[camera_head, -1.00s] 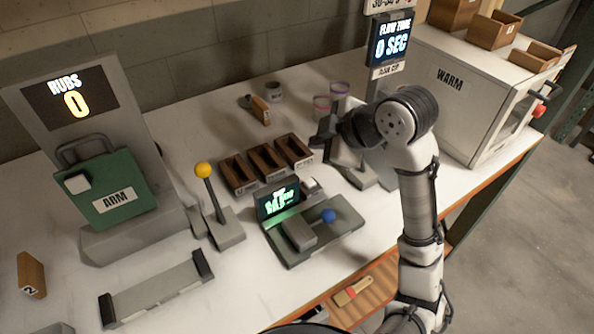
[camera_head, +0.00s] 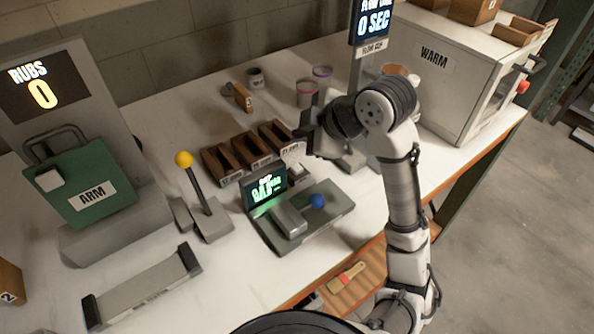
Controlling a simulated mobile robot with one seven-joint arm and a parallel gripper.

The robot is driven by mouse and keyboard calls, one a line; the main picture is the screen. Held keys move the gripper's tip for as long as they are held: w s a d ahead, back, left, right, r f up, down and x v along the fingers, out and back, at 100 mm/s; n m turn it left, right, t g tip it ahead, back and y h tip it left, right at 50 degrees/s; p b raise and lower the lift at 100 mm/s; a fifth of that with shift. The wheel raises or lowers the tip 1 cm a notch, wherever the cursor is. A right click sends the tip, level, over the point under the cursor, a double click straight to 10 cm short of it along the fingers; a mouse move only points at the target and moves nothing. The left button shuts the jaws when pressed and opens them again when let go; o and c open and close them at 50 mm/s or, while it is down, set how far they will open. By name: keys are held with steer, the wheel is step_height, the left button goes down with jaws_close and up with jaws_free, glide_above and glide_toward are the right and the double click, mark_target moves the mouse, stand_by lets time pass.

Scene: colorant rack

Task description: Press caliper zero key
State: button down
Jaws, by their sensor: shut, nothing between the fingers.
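The caliper appears to be the grey device (camera_head: 335,205) in the middle of the bench, with a lit green display (camera_head: 265,192), a grey block and a blue ball knob (camera_head: 317,201). A small pale key (camera_head: 297,171) sits behind it, just right of the display; I cannot read any label on it. My gripper (camera_head: 306,142) is shut and empty. It appears above and behind that key in the picture, with a visible gap. The fingertips are small and dark, so their exact height over the key is unclear.
Three wooden bins (camera_head: 252,153) stand close left of my gripper. Cups (camera_head: 307,93) and a WARM cabinet (camera_head: 440,85) stand behind and right.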

mark_target(301, 170)
step_height(301, 170, down, 6)
steer(key=b, duration=0.4)
steer(key=shift+f, duration=0.1)
stand_by(1.7)
steer(key=shift+f+b, duration=0.35)
steer(key=shift+b, duration=0.2)
steer(key=shift+f+b, duration=0.45)
steer(key=shift+f, duration=0.05)
stand_by(0.5)
steer(key=shift+r, duration=0.1)
steer(key=shift+r+p, duration=0.7)
steer(key=shift+r, duration=0.15)
step_height(301, 170, up, 5)
steer(key=p, duration=0.4)
